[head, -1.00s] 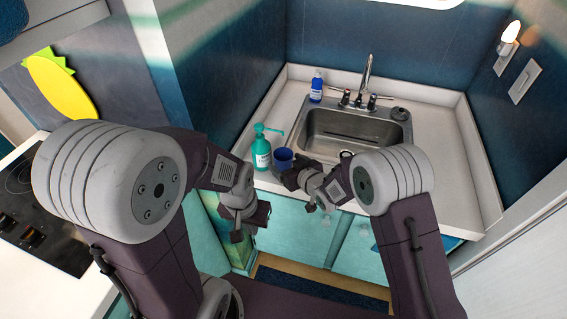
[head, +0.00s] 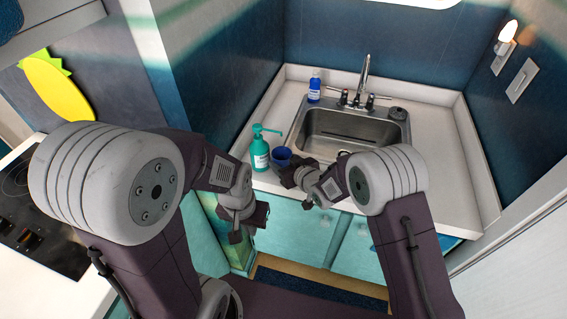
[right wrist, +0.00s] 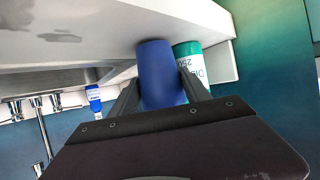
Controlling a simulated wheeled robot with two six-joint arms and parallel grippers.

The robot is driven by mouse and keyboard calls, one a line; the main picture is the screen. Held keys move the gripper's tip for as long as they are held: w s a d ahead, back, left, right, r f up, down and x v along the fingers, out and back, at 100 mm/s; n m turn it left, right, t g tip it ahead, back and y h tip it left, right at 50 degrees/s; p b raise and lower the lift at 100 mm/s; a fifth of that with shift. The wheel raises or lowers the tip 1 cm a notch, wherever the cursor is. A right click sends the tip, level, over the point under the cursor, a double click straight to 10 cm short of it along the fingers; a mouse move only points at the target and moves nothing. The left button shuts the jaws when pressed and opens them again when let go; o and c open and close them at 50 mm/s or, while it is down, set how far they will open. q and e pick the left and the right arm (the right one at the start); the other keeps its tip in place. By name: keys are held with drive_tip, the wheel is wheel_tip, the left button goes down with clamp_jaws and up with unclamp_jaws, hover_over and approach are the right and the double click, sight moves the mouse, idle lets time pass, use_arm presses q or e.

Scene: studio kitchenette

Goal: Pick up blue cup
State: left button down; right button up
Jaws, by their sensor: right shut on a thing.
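The blue cup (head: 281,156) is at the front left of the sink counter, just right of the teal pump bottle. In the right wrist view the cup (right wrist: 160,75) sits between the two dark fingers. My right gripper (head: 291,174) is at the cup and shut on it; the wrist view shows its fingers (right wrist: 161,98) on either side of the cup. I cannot tell whether the cup is clear of the counter. My left gripper (head: 250,222) hangs low in front of the cabinets, away from the cup; its finger opening is not clear.
The teal pump bottle (head: 260,150) stands close beside the cup, and it also shows in the wrist view (right wrist: 191,62). A blue bottle (head: 314,86) stands behind, left of the faucet (head: 364,75). The sink (head: 345,132) lies to the right. The counter's right side is clear.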

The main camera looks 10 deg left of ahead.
drive_tip(key=shift+r, duration=0.5)
wheel_tip(320, 180, up, 3)
drive_tip(key=shift+f, duration=0.1)
drive_tip(key=s+d+r+p, duration=0.1)
drive_tip(key=s+d+r, duration=0.4)
drive_tip(key=d, duration=0.5)
drive_tip(key=shift+d+r, duration=0.2)
drive_tip(key=shift+r, duration=0.6)
drive_tip(key=shift+s, duration=0.1)
